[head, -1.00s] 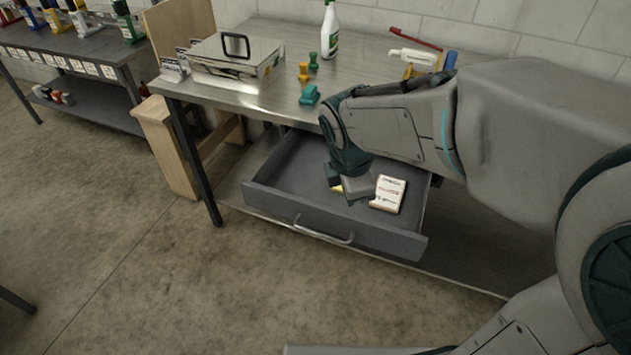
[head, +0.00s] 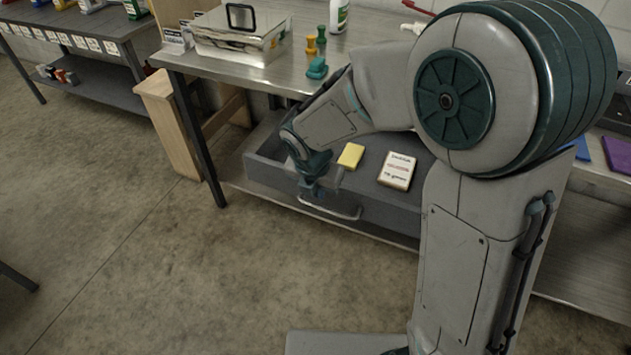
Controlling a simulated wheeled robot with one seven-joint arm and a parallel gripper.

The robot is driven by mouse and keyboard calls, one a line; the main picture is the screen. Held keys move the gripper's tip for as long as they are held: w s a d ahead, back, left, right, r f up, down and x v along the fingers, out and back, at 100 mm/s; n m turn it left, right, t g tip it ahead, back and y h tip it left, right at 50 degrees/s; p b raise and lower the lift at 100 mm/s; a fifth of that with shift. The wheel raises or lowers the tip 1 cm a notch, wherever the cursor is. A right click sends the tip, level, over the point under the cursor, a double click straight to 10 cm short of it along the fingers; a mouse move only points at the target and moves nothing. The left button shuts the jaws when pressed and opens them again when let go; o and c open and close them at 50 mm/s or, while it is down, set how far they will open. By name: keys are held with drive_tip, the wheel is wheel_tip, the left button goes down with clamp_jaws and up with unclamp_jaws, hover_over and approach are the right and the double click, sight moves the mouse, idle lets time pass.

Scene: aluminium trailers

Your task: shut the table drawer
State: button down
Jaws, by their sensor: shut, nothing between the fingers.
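The table drawer (head: 376,213) is a grey box pulled out from under the metal-topped table (head: 190,62). A silver bar handle (head: 335,212) is on its front. A yellow block (head: 350,156) and a white box with printed lettering (head: 397,171) lie inside it. My gripper (head: 318,190) is shut and empty, pointing down at the drawer's front edge near the handle. I cannot tell whether it touches the drawer. My arm hides the drawer's right end and part of its inside.
On the tabletop stand a metal case (head: 240,38), a teal stamp-like piece (head: 317,68), a yellow piece (head: 311,46) and a white bottle (head: 339,14). A wooden stand (head: 165,125) is by the left table leg. The floor in front is clear.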

drive_tip(key=shift+x, duration=1.15)
